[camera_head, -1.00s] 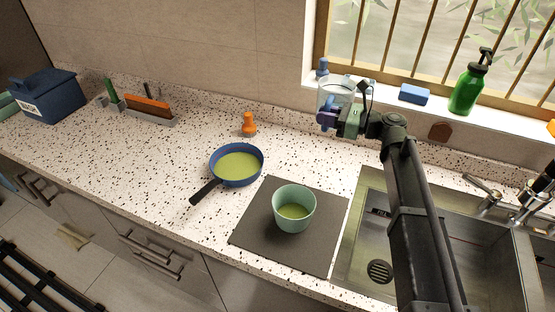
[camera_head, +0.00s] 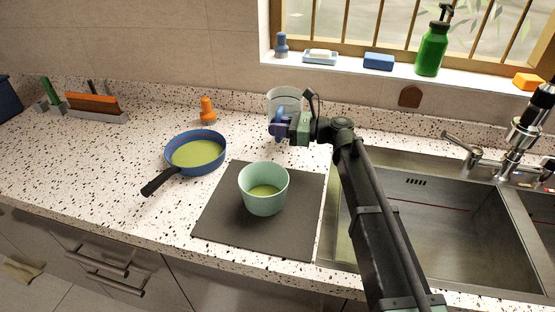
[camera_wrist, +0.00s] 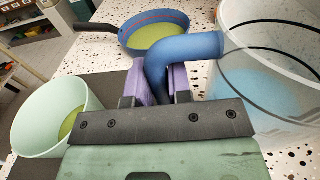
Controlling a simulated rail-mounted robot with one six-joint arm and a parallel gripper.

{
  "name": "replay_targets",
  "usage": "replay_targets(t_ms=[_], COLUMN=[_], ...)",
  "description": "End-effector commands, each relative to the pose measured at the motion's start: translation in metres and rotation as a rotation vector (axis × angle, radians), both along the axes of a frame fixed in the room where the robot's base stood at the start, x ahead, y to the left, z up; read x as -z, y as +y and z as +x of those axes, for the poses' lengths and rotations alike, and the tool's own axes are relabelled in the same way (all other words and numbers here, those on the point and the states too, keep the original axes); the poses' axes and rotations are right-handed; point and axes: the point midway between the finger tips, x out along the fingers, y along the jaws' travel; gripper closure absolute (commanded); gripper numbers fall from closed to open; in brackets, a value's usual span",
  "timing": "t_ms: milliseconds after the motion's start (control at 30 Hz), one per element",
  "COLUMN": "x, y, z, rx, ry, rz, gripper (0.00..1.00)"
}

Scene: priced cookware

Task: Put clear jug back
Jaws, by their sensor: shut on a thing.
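The clear jug (camera_head: 287,98) is see-through with a blue handle, near the back of the counter below the window sill. In the wrist view the jug (camera_wrist: 275,75) fills the right side, upright or nearly so. My gripper (camera_head: 283,128) is shut on its blue handle (camera_wrist: 182,48), with purple fingers on either side of it in the wrist view. The jug's base is partly hidden behind my gripper in the head view, and I cannot tell whether it touches the counter.
A blue pan (camera_head: 196,155) and a pale green pot (camera_head: 263,190) on a dark mat (camera_head: 225,222) stand left and in front. An orange shaker (camera_head: 207,110) is at the back left. The sink (camera_head: 440,230) is right. The sill (camera_head: 345,78) holds several items.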

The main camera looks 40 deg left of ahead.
Motion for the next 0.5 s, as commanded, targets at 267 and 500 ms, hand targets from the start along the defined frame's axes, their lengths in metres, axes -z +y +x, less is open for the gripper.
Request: replay_targets(t_ms=[267, 500], x=[0.026, 0.047], y=[0.000, 0.000], z=[0.000, 0.000], rx=[0.000, 0.000], ry=[0.000, 0.000], rz=[0.001, 0.001], gripper=[1.00, 1.00])
